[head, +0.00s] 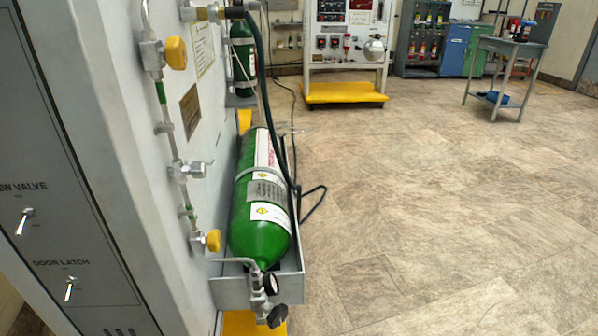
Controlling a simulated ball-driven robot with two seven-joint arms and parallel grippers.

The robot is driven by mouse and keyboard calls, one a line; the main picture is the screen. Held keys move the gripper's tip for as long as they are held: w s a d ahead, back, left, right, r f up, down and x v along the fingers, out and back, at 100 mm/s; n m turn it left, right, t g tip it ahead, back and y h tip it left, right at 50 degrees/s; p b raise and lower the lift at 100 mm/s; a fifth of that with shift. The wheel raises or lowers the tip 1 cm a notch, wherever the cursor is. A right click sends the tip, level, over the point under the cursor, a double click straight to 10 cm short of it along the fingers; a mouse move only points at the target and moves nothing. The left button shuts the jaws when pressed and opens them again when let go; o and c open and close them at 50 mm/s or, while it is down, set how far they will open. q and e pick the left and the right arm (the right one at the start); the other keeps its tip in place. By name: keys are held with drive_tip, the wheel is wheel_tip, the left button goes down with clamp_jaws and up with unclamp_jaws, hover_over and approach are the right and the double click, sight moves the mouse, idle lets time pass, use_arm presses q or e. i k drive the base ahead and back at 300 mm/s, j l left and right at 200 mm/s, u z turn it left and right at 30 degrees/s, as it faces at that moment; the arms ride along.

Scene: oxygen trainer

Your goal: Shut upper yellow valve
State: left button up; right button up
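The upper yellow valve (176,53) is a round yellow knob on the metal pipe that runs down the light grey panel at the upper left. I cannot tell from this view whether it is open or shut. A lower yellow valve (213,240) sits on the same pipe further down, near the green cylinder. Between them is a silver fitting (190,170) with a small side handle. Neither of my grippers shows in the head view, and nothing touches the upper yellow valve.
A green cylinder (262,230) lies in a grey tray (300,286) beside the panel, with gauges at its near end. A dark hose (262,75) hangs in front of the panel. The tiled floor (430,200) to the right is clear. A cart (510,48) stands at the back right.

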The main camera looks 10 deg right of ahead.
sight(174, 51)
drive_tip(key=k+l, duration=0.35)
drive_tip(key=l, duration=0.15)
drive_tip(key=k+l, duration=0.4)
drive_tip(key=l, duration=0.1)
